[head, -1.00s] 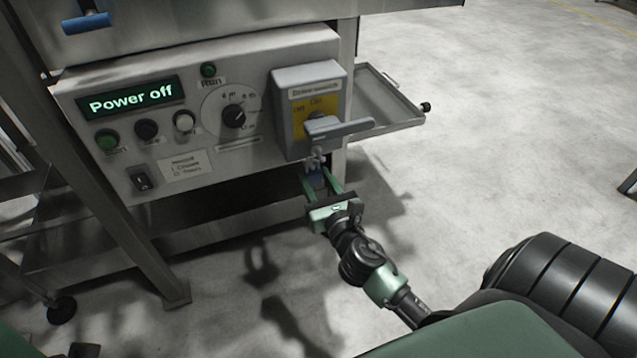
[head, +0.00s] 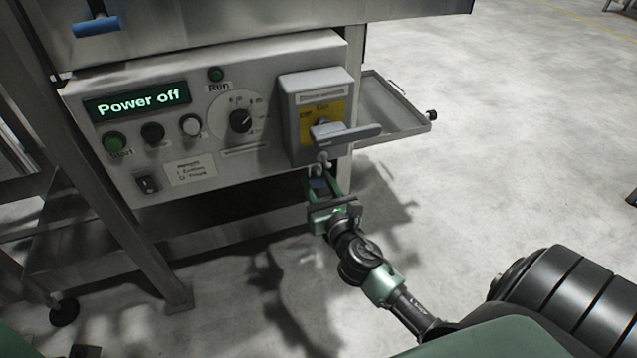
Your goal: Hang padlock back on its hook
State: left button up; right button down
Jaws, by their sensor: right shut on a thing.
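The padlock's body is mostly hidden between the green fingers. A light-coloured metal shackle or hook piece (head: 322,160) shows above the padlock, right under the box's lower edge. I cannot tell whether the shackle is around the hook or only beside it. The box has a yellow plate and a grey lever handle (head: 345,133) that points to the right. My left gripper is not in view.
The control panel (head: 240,165) has a display reading "Power off", several buttons and a dial (head: 240,121). A metal tray (head: 392,113) juts out right of the box. A frame leg (head: 135,240) stands at left.

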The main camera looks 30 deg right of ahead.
jog(key=c, duration=0.8)
grip_release()
jog(key=shift+o, duration=0.2)
